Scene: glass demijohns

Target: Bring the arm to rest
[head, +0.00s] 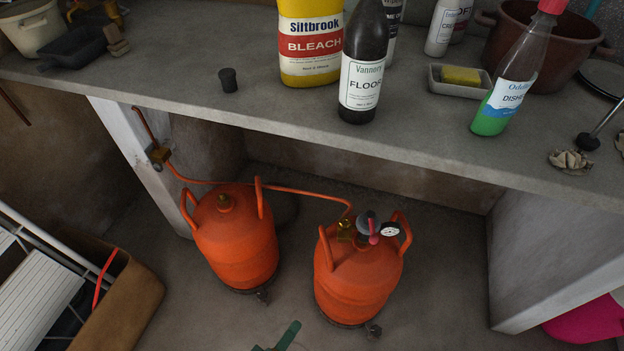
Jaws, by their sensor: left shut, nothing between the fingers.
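Only a small part of my left gripper (284,339) shows, as a green piece at the bottom edge of the head view, in front of the two orange gas bottles. It is shut and empty, and apart from the things on the counter. Most of it and its arm are cut off by the picture's edge. My right gripper is not in view. No glass demijohn is in view.
A grey counter (430,138) carries a bleach container (310,45), a dark bottle (362,65) and a green-filled bottle (510,85). Orange gas bottles (236,240) (357,280) stand below, joined by a hose. A brown box (125,300) is at lower left.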

